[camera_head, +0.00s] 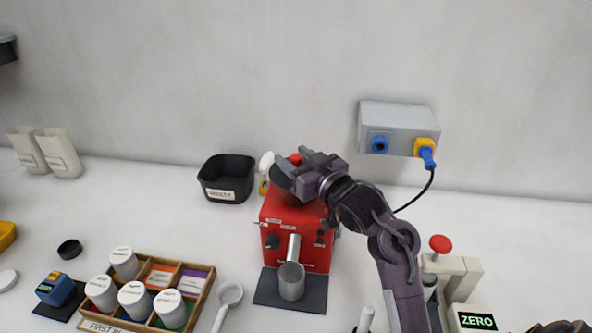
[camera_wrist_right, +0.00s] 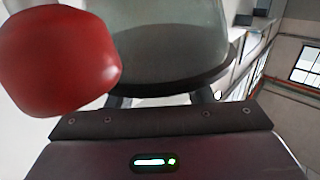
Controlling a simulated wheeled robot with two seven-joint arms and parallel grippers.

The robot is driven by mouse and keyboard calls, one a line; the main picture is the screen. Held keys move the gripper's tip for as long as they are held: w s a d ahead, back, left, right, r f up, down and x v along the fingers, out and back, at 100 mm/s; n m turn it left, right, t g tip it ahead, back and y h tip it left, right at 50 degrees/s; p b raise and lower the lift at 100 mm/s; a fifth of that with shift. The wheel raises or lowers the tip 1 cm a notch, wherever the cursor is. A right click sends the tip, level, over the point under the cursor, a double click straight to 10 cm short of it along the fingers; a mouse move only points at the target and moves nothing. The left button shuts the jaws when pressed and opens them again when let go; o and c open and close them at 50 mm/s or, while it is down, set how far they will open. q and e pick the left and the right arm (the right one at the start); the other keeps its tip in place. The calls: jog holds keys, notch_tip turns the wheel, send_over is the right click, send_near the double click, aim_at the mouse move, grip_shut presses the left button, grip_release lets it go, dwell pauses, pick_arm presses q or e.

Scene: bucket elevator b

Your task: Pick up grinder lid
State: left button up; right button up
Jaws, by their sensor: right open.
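The red grinder (camera_head: 290,222) stands against the back wall, with a metal cup under its spout. A dark round piece (camera_head: 282,177), likely the grinder lid, shows at its top, partly covered by my right gripper (camera_head: 296,172). In the right wrist view a dark rim (camera_wrist_right: 165,82) under a greyish see-through body (camera_wrist_right: 170,30) lies just ahead of the jaws. A rounded red knob (camera_wrist_right: 58,60) is close at the left there. My right gripper is open at the lid's height; contact is hard to tell. My left gripper is not in view.
A black waste bin (camera_head: 227,180) stands left of the grinder. A grey wall box (camera_head: 398,127) with a cable is to the right. A wooden tray (camera_head: 205,297) of white jars sits front left, and a scale (camera_head: 475,318) front right.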

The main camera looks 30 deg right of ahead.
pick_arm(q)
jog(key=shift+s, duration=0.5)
pick_arm(e)
grip_shut()
jog(key=shift+r, duration=0.1)
